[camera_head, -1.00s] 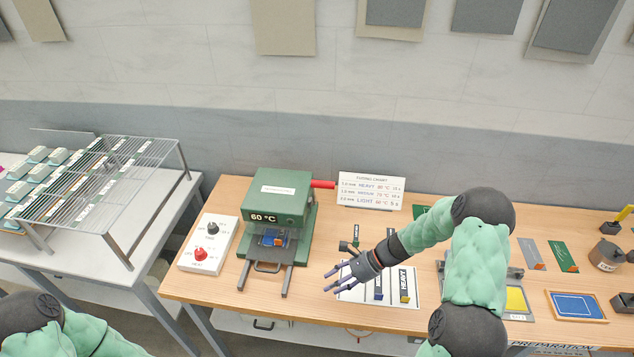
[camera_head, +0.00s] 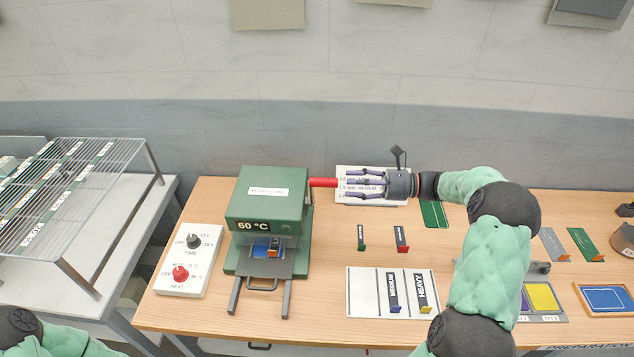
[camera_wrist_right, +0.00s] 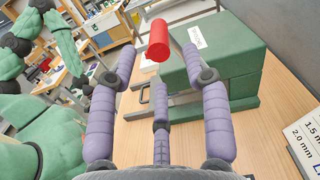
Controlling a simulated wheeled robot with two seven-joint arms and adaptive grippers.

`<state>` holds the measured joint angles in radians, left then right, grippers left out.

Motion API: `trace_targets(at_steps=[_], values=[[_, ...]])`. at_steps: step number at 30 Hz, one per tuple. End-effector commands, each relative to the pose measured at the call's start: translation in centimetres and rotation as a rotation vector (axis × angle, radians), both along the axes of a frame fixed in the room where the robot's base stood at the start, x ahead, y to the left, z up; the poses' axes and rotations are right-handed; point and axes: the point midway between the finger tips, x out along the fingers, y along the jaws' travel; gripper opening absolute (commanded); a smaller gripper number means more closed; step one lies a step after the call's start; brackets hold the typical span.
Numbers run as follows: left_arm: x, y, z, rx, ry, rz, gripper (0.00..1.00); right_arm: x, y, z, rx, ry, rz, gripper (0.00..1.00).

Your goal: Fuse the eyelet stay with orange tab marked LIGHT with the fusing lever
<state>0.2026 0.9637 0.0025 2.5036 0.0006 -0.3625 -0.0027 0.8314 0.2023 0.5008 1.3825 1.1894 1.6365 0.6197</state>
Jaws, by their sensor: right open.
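The green fusing press (camera_head: 268,205) stands left of centre, its display reading 60 °C. Its fusing lever is a red handle (camera_head: 322,182) sticking out to the right. In the right wrist view, the red handle (camera_wrist_right: 158,38) lies beyond and between the spread purple fingers. My left gripper is out of view.
A white control box (camera_head: 189,257) with TIME and HEAT knobs is left of the press. A white board (camera_head: 363,296) holds MEDIUM and HEAVY stays. Two dark stays with green (camera_head: 361,238) and red tabs (camera_head: 402,239) lie behind it. The fusing chart (camera_head: 358,172) is partly behind my right gripper.

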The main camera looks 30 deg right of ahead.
Motion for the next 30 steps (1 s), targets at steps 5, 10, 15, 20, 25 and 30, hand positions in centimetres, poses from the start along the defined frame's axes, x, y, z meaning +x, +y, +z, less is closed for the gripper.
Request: trace_targets(at_steps=[5, 10, 15, 20, 25, 30], values=[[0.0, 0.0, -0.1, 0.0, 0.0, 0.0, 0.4, 1.6, 2.7, 0.0, 0.001, 0.001, 0.003, 0.49], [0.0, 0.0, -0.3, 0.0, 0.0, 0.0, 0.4, 3.1, 5.2, 0.0, 0.0, 0.0, 0.002, 0.49], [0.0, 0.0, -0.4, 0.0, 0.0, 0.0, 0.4, 4.3, 7.1, 0.0, 0.0, 0.001, 0.002, 0.49], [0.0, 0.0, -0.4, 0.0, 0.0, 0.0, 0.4, 4.8, 8.0, -0.1, 0.0, 0.002, 0.001, 0.49], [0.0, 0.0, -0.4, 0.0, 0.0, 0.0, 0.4, 5.0, 8.2, -0.1, 0.0, 0.001, 0.001, 0.49], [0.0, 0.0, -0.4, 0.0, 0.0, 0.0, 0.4, 4.9, 8.1, -0.1, 0.0, 0.001, 0.0, 0.43]])
